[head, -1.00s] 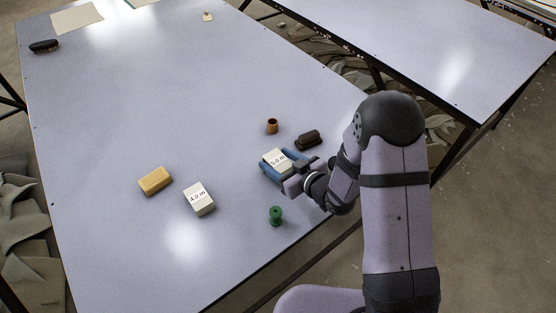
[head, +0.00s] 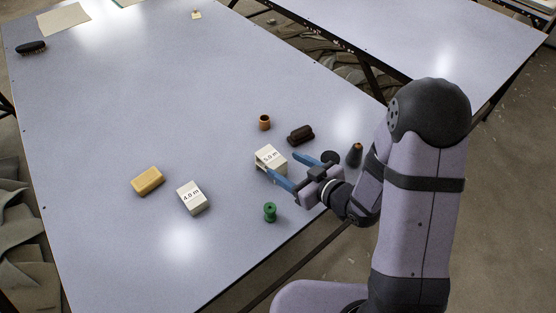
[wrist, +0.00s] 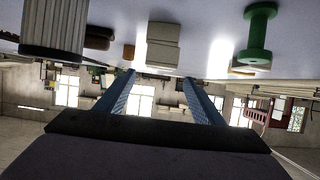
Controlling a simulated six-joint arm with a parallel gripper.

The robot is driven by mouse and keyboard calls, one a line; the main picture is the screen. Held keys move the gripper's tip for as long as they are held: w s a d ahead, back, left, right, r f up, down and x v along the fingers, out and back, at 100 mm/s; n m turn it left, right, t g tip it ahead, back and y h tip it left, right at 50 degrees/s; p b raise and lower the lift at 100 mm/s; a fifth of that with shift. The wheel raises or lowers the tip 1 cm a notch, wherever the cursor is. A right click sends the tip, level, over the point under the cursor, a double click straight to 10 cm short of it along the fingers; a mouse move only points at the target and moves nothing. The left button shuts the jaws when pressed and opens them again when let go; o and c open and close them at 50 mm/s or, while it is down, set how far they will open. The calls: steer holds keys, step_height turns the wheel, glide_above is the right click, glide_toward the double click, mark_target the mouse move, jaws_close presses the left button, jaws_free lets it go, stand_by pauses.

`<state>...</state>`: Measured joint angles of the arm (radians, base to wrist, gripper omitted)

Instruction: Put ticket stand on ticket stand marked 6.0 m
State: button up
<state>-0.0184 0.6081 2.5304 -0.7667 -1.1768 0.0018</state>
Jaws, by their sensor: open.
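A white ticket stand (head: 271,156) stands on the table in front of my gripper. Its top label reads like 5.0 m or 6.0 m; I cannot tell the first digit surely. In the wrist view, a white stand (wrist: 164,52) shows a seam across it, like two blocks stacked. Another white ticket stand (head: 192,198), marked 4.0 m, lies to the left and is apart from it. My gripper (head: 285,165) is open and empty, its blue fingers pointing at the first stand. The near finger overlaps the stand's edge in the head view; contact is unclear.
A yellow block (head: 148,181) lies left. The table's (head: 140,100) far middle is clear.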

steer(key=shift+p+v, duration=1.8)
steer(key=shift+p, duration=0.65)
